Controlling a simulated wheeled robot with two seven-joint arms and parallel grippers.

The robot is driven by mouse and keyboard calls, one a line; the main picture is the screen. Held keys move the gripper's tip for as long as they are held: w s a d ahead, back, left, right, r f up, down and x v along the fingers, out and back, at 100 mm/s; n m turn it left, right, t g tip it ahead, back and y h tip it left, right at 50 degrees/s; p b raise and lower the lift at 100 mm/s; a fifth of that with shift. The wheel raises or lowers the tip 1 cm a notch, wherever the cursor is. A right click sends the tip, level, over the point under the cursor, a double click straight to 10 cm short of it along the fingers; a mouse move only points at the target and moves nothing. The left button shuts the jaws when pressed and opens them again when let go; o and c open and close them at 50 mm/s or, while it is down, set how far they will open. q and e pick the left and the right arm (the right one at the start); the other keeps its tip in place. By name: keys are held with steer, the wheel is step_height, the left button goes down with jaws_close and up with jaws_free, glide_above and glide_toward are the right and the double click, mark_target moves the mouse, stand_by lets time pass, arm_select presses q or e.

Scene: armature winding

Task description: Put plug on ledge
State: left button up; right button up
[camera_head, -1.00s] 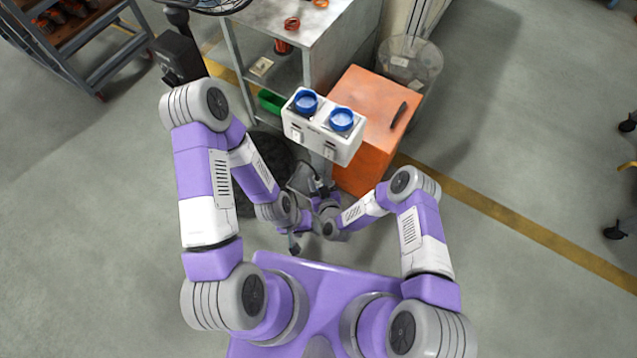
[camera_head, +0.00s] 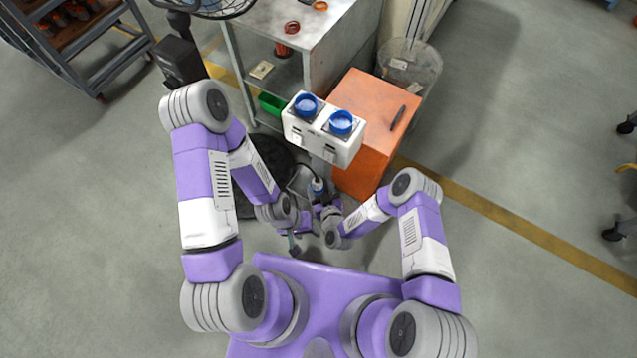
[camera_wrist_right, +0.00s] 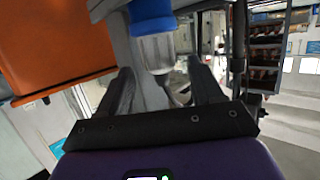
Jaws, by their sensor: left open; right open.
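The plug (camera_head: 318,186), with a blue end and a pale clear body, stands below the white socket box in the head view. In the right wrist view the plug (camera_wrist_right: 154,35) shows just beyond and between the fingers of my right gripper (camera_wrist_right: 164,76). Those fingers are spread, with a gap on both sides of the plug. A grey surface beside the plug (camera_wrist_right: 118,32) may be the ledge or its post; the contact under the plug is unclear. My left gripper (camera_head: 294,246) is open, low and left of the plug, with no object visible in it.
The white box (camera_head: 322,130) with two blue sockets stands above the plug. An orange cabinet (camera_head: 372,105) is close on the right. A grey workbench (camera_head: 305,35) and a green bin (camera_head: 271,103) are behind. Open floor (camera_head: 90,210) lies to the left.

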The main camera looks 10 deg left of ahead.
steer(key=s+d+r+m+g+h+p, duration=0.1)
steer(key=s+d+r+m+g, duration=0.3)
steer(key=s+d, duration=0.5)
steer(key=s+d+r+m+g+h+p, duration=0.1)
steer(key=s+d+r+m+g, duration=0.3)
steer(key=s+d+r+g, duration=0.2)
steer(key=s+d+g, duration=0.2)
steer(key=d, duration=0.1)
steer(key=shift+s+d+r+m+h+p, duration=0.3)
steer(key=shift+s+r+h+p, duration=0.05)
steer(key=shift+r+h, duration=0.05)
step_height(320, 180, up, 4)
steer(key=p, duration=0.4)
stand_by(0.4)
